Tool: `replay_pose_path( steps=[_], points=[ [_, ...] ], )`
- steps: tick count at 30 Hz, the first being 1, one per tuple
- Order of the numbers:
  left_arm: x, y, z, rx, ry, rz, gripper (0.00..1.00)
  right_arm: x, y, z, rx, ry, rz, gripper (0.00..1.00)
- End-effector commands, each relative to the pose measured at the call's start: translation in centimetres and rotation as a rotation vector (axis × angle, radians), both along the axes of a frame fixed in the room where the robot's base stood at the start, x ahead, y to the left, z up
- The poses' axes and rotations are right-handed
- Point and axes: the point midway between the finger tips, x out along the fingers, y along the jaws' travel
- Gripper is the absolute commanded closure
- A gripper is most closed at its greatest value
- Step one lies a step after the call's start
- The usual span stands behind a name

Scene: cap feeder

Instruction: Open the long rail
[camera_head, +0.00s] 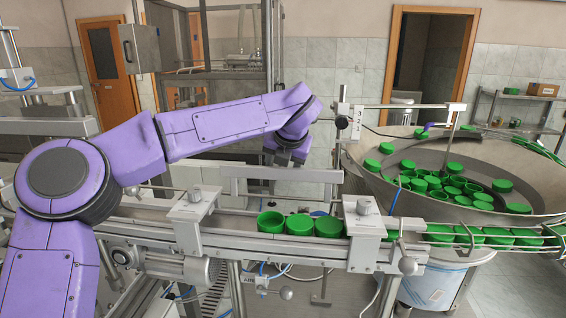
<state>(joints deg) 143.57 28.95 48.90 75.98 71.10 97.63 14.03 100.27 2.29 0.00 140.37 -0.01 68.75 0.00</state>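A long pale metal rail (283,173) stands above the conveyor (230,222), between two clamp blocks with round knobs, one on the left (193,209) and one on the right (364,218). My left arm reaches in from the left, and its dark gripper (287,158) points down at or just behind the middle of the rail. Whether it touches the rail is unclear. Its fingertips are small and partly hidden, so I cannot tell if they are open or shut. My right gripper is out of view.
Several green caps (300,224) sit on the conveyor below the rail. More lie in the large metal bowl (360,172) and along the wire-guided chute (470,237) on the right. A sensor post (342,125) stands right of my gripper.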

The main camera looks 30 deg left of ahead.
Motion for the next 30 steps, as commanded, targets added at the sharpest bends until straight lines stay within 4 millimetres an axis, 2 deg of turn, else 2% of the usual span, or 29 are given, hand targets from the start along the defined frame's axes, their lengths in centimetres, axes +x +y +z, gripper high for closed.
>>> replay_pose_path(
  steps=[9, 11, 16, 21, 25, 30],
  points=[
    [-0.3, -0.3, 0.5, 0.001, -0.004, 0.0, 0.42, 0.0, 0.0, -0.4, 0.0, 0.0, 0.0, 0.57],
    [-0.7, -0.6, 1.2, 0.002, -0.007, -0.001, 0.42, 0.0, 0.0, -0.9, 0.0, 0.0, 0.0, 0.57],
    [-2.7, -2.2, 4.4, 0.0, -0.008, 0.001, 0.42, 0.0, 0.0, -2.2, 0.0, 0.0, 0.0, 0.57],
    [-4.3, -3.4, 7.3, 0.002, -0.005, 0.0, 0.42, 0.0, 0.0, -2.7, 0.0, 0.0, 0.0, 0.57],
    [-4.8, -3.8, 8.3, 0.001, -0.002, 0.0, 0.42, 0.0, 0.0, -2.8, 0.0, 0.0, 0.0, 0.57],
    [-5.0, -3.9, 8.5, 0.0, -0.001, 0.0, 0.42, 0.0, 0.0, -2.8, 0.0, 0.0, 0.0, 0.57]
  ],
)
